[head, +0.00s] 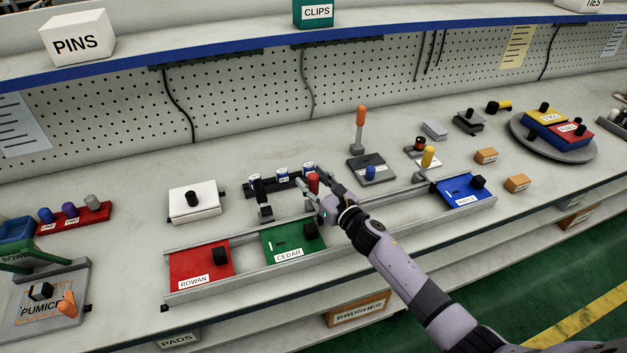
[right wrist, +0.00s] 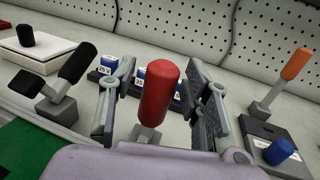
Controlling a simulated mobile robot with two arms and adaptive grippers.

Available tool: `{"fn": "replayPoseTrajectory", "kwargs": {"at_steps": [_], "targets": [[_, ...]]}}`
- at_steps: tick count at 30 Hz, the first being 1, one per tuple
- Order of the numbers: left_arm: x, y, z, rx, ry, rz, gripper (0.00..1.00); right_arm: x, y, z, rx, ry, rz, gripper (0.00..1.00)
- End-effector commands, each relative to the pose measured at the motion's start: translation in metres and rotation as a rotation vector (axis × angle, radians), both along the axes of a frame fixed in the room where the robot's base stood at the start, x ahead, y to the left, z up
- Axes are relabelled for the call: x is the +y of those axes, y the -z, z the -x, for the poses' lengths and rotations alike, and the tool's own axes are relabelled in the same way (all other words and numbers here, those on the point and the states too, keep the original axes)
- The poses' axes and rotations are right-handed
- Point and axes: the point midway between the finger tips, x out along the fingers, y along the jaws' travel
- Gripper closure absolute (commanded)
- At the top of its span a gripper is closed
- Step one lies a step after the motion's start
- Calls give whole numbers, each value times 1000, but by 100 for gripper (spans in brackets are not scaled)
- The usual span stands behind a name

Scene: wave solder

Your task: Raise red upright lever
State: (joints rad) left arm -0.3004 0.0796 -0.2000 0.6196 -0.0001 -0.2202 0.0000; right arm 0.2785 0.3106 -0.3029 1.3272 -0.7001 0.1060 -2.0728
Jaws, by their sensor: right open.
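The red lever (head: 313,183) stands upright behind the track at the middle of the bench. In the right wrist view its red handle (right wrist: 160,88) rises from a grey base, between the two fingers. My right gripper (head: 312,186) is open around the red handle, with a finger on each side. In the right wrist view the gripper (right wrist: 160,105) shows a gap between the handle and both fingers. My left gripper is not in view.
A black-handled lever (right wrist: 70,85) stands just left of the gripper. An orange lever (head: 360,125) stands behind right, and a yellow lever (head: 427,158) to the right. The green CEDAR plate (head: 285,243) and red ROWAN plate (head: 195,265) lie in front. Small blue-and-white blocks (head: 282,174) stand behind.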

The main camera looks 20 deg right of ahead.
Motion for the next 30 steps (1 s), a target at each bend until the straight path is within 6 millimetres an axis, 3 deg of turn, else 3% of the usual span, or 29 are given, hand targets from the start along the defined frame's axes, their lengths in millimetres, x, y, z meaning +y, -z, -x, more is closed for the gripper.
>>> {"fn": "replayPoseTrajectory", "kwargs": {"at_steps": [4, 24, 30], "targets": [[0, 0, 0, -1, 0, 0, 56, 0, 0, 0, 0, 0, 0, 56], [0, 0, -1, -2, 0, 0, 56, 0, 0, 0, 0, 1, 0, 100], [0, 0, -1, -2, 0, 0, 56, 0, 0, 0, 0, 1, 0, 100]]}}
